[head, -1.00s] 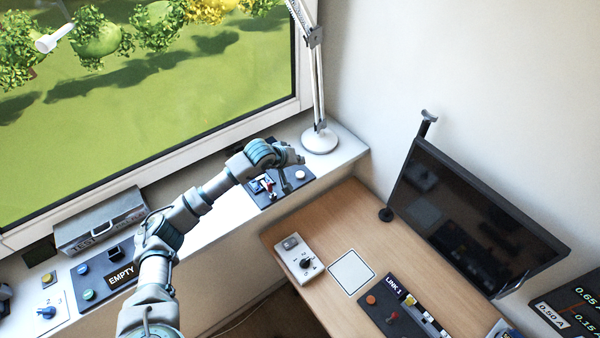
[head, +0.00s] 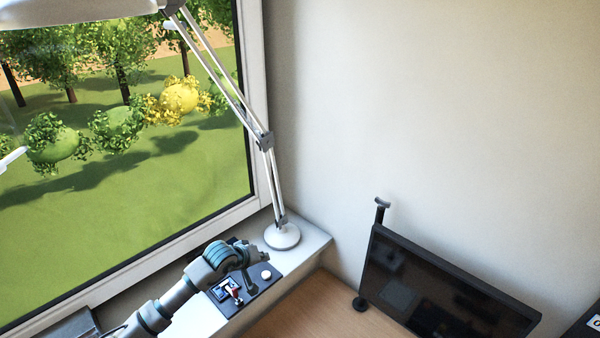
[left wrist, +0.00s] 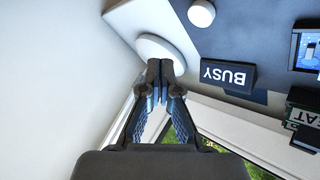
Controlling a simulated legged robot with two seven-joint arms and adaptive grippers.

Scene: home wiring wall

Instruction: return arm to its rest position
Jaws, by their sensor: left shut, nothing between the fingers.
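My left arm comes in from the lower left in the head view. Its gripper (head: 253,284) is over the dark switch panel (head: 224,307) on the window sill, between a red-and-white switch (head: 234,293) and a round white button (head: 266,274). In the left wrist view the two fingers of the gripper (left wrist: 160,70) meet at their tips, shut and empty. They show in front of the round white lamp base (left wrist: 155,45). I cannot tell whether they touch the panel. My right gripper is in neither view.
The desk lamp (head: 282,236) stands on the sill behind the panel, its arm rising along the window. A dark monitor (head: 440,290) stands on the wooden desk (head: 310,312) at right. A "BUSY" sign (left wrist: 228,76) shows in the left wrist view. The wall above the desk is clear.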

